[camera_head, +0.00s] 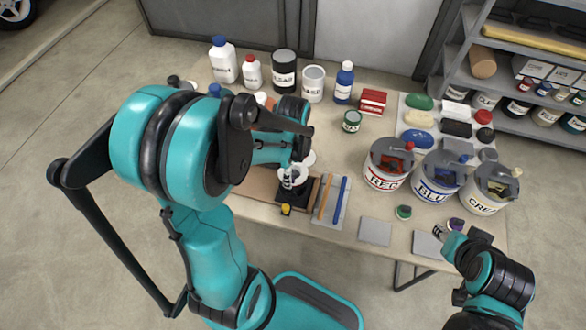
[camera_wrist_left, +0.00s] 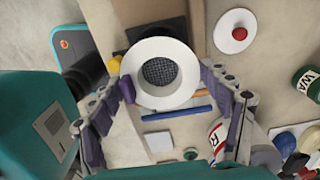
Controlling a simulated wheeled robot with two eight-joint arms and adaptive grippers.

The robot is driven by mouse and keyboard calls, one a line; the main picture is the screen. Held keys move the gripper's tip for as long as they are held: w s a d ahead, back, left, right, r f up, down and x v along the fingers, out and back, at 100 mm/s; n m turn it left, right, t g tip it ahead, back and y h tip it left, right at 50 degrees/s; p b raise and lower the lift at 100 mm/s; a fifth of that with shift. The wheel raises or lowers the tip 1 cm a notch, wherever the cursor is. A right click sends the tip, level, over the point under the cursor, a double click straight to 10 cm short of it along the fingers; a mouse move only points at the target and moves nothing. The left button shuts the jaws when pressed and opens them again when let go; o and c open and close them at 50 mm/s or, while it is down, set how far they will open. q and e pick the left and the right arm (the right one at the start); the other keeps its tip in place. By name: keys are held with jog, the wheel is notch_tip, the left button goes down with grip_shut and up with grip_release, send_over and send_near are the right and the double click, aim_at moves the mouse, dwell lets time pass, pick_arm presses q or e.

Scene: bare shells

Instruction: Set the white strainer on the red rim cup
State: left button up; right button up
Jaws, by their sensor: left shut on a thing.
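The white strainer (camera_wrist_left: 139,79) is a white ring with a dark mesh centre. In the left wrist view it sits between the fingertips of my left gripper (camera_wrist_left: 168,84), which is shut on it. In the head view the strainer (camera_head: 303,178) shows partly beneath my left gripper (camera_head: 291,172), over the front middle of the table. No cup is plainly red-rimmed; the white bucket lettered RED (camera_head: 381,181) stands to the right, with a dark grey top and a red item on it. My right gripper (camera_head: 440,233) is near the table's front right edge; its jaws are too small to read.
Buckets lettered BLU (camera_head: 434,190) and CRE (camera_head: 480,202) stand right of the RED one. A blue bar (camera_head: 341,188) lies near the strainer. A white disc with a red knob (camera_wrist_left: 235,33) shows in the wrist view. Bottles and cans line the back.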

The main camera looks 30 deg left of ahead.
pick_arm(q)
jog(key=shift+f, duration=0.3)
jog(key=o, duration=1)
jog(key=shift+c, duration=0.2)
jog(key=shift+r, duration=0.35)
notch_tip(320, 180, up, 11)
jog(key=p, duration=0.4)
notch_tip(320, 180, up, 4)
jog(key=n+t, duration=0.3)
jog(key=n, duration=0.3)
send_over(299, 181)
jog(key=s+d+r+n+t, duration=0.1)
jog(key=n, duration=0.2)
jog(key=s+d+n+t, duration=0.1)
jog(key=n, duration=0.2)
jog(key=s+d+r+n+t, duration=0.1)
jog(key=n+t, duration=0.1)
jog(key=n, duration=0.1)
jog(key=shift+d+r, duration=0.35)
jog(key=shift+d, duration=0.05)
